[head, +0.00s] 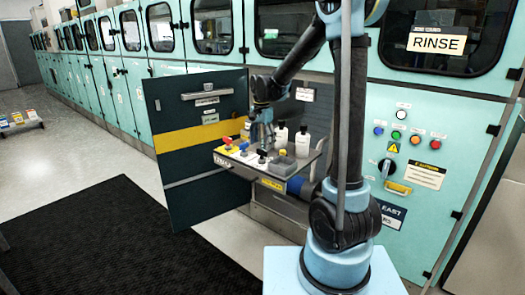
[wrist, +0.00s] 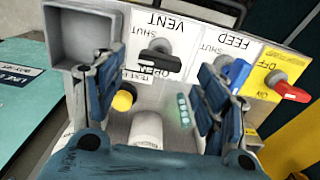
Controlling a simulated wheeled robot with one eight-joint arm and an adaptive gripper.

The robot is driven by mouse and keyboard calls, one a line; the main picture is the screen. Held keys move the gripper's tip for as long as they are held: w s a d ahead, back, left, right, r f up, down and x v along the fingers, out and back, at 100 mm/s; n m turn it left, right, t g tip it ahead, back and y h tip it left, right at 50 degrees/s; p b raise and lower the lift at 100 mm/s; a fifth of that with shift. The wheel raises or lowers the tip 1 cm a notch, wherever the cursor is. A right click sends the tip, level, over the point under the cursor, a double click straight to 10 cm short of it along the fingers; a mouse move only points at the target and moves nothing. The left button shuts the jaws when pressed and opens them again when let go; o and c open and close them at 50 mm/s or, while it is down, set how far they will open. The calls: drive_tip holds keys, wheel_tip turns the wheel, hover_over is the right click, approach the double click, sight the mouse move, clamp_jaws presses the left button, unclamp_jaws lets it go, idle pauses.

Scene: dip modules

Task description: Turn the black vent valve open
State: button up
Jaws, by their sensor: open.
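The black vent valve (wrist: 157,47) sits on the panel under the VENT label in the wrist view, with SHUT and OPEN marks beside it. In the head view my gripper (head: 262,138) is over the small panel shelf (head: 290,168), where the black valve is too small to make out.
A blue handle (wrist: 238,75) under FEED and a red handle (wrist: 290,89) by OFF stand at right. White bottles (head: 302,141) stand nearby; an open dark door (head: 205,190) is at left.

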sight(262, 150)
drive_tip(key=shift+f, duration=1.85)
drive_tip(key=c, duration=1)
drive_tip(key=shift+d, duration=0.15)
drive_tip(key=shift+c, duration=0.2)
